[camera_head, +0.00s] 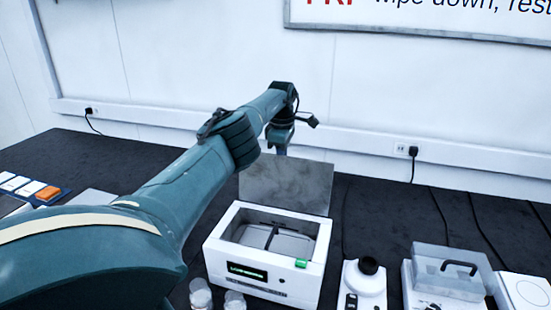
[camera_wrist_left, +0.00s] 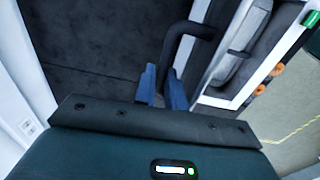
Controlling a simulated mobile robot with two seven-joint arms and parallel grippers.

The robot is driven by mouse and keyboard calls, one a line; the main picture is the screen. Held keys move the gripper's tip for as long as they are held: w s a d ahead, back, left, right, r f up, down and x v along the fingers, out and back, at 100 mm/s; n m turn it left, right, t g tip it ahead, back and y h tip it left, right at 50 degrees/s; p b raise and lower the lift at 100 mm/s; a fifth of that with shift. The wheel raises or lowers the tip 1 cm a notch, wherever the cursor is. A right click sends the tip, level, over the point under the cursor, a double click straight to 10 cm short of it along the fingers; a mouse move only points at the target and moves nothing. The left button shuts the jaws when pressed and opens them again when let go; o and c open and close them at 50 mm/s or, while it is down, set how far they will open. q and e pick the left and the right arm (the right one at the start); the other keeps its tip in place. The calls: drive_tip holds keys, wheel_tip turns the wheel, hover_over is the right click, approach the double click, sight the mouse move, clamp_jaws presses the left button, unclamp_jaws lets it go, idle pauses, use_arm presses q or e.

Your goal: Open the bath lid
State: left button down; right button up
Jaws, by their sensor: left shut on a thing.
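The white bath (camera_head: 262,285) stands on the dark table, with a small green display on its front. Its grey lid (camera_head: 290,182) is raised and stands near upright at the back edge, so the basin inside shows. My left arm reaches over from the left, and its gripper is mostly hidden behind the lid in the head view. In the left wrist view the blue fingers of my left gripper (camera_wrist_left: 162,84) are shut on the black lid handle (camera_wrist_left: 184,38). The bath's open inside (camera_wrist_left: 236,50) shows to the right of the handle there. My right gripper is not in view.
A white device with a black round top (camera_head: 368,267) stands right of the bath, and a clear box with a dark handle (camera_head: 447,272) is farther right. Small jars (camera_head: 201,294) stand at the bath's front left. A rack with white and orange tiles (camera_head: 30,188) lies at far left.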

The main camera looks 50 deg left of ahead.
use_arm(q)
drive_tip(key=shift+w+a, duration=0.4)
drive_tip(key=shift+w, duration=0.2)
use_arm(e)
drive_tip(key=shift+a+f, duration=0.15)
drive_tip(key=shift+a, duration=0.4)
use_arm(q)
drive_tip(key=shift+r, duration=0.1)
drive_tip(key=c, duration=1.7)
unclamp_jaws()
drive_tip(key=shift+w, duration=0.1)
drive_tip(key=shift+c, duration=0.2)
drive_tip(key=shift+o, duration=1.3)
drive_tip(key=shift+w+a+f, duration=0.2)
drive_tip(key=shift+w+f, duration=0.1)
drive_tip(key=shift+f, duration=0.05)
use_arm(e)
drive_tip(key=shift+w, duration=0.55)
